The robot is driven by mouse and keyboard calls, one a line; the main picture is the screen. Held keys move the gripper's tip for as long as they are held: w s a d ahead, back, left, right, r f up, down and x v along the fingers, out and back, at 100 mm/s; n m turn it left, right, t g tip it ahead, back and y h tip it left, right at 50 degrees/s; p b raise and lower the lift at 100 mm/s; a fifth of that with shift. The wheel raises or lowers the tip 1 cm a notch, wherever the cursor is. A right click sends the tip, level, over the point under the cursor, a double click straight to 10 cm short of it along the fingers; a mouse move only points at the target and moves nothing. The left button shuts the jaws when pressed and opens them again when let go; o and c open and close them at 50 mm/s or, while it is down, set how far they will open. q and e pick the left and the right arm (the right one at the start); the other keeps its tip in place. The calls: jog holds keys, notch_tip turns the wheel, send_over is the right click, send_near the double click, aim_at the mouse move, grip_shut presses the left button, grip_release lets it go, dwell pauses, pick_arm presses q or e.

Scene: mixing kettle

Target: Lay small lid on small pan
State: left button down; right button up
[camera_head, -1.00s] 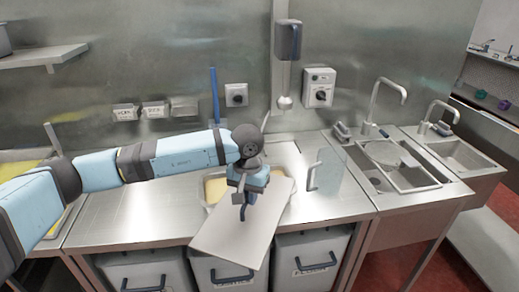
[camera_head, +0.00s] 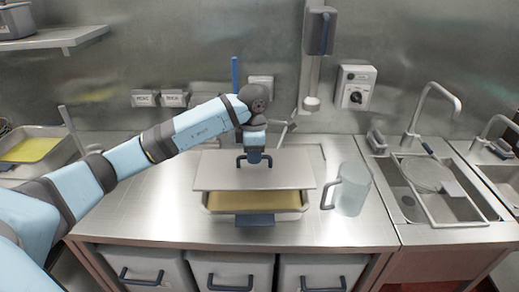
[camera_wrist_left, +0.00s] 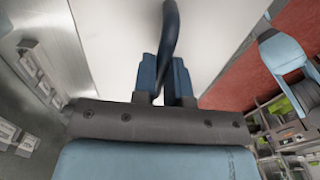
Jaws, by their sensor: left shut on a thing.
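The small lid (camera_head: 213,172) is a flat grey rectangular plate with a dark blue handle. My left gripper (camera_head: 254,160) is shut on this handle and holds the lid roughly level. The handle (camera_wrist_left: 169,45) and the lid's surface (camera_wrist_left: 112,45) also show in the left wrist view. The small pan (camera_head: 212,208) is a shallow metal tray with yellow contents. It sits on the counter, with the lid above its back part in the picture. Its front part is uncovered, and the lid hides the rest. I cannot tell whether lid and pan touch. My right gripper is out of view.
A clear jug (camera_head: 352,190) stands on the steel counter (camera_head: 150,215) right of the pan. A sink (camera_head: 405,200) lies farther right. Another pan with yellow contents (camera_head: 30,150) is at the left. Lidded bins (camera_head: 232,272) stand below the counter.

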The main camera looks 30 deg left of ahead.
aim_at(254, 167)
pick_arm(q)
jog(key=shift+s+f, duration=0.15)
jog(key=shift+f, duration=0.1)
jog(key=shift+f+b, duration=0.35)
notch_tip(254, 167, down, 5)
jog(key=b, duration=0.2)
jog(key=shift+r+b, duration=0.15)
jog(key=shift+b, duration=0.15)
jog(key=shift+r, duration=0.3)
jog(key=shift+f, duration=0.25)
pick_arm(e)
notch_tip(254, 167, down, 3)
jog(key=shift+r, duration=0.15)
pick_arm(q)
jog(key=shift+f, duration=0.25)
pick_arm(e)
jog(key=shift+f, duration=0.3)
pick_arm(q)
jog(key=shift+f+b, duration=0.95)
jog(key=shift+f, duration=0.05)
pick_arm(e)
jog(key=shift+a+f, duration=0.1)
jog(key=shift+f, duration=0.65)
pick_arm(q)
jog(key=shift+f, duration=0.25)
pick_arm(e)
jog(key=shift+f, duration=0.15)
